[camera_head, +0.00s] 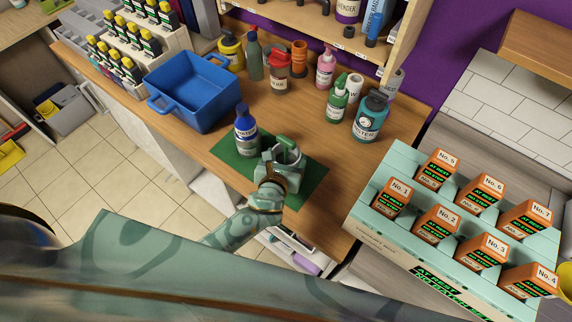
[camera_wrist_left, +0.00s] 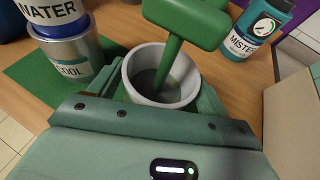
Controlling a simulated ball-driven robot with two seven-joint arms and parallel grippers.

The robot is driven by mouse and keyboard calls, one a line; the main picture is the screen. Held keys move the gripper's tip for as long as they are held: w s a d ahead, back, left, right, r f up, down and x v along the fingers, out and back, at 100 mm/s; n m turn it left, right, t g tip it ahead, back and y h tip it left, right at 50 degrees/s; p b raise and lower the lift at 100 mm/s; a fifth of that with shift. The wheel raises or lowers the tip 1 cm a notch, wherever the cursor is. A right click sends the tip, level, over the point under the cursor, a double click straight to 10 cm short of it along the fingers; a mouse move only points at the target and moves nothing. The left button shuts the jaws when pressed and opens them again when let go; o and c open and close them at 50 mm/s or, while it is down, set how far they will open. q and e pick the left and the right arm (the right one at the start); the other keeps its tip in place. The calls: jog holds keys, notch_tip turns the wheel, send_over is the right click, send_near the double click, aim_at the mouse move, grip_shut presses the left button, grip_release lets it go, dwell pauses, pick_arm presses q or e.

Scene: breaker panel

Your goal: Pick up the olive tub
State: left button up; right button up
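A pale grey tub (camera_wrist_left: 135,88) with a green T-shaped tool (camera_wrist_left: 178,45) standing in it is between the fingers of my left gripper (camera_wrist_left: 160,92). In the head view the tub (camera_head: 287,153) and my left gripper (camera_head: 281,160) are over the green mat (camera_head: 306,188). The fingers lie close along both sides of the tub; whether they press on it I cannot tell. No tub is plainly olive in colour; a yellowish container (camera_head: 231,54) stands at the back of the counter. My right gripper is not in view.
A blue-labelled bottle (camera_head: 245,137) stands on a can left of the gripper. A blue bin (camera_head: 193,92) is farther left. Several bottles, one a teal bottle (camera_head: 370,117), stand behind. A pale green rack (camera_head: 360,209) with orange boxes is at the right.

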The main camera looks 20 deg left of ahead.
pick_arm(q)
jog(key=c, duration=0.7)
jog(key=shift+r, duration=0.1)
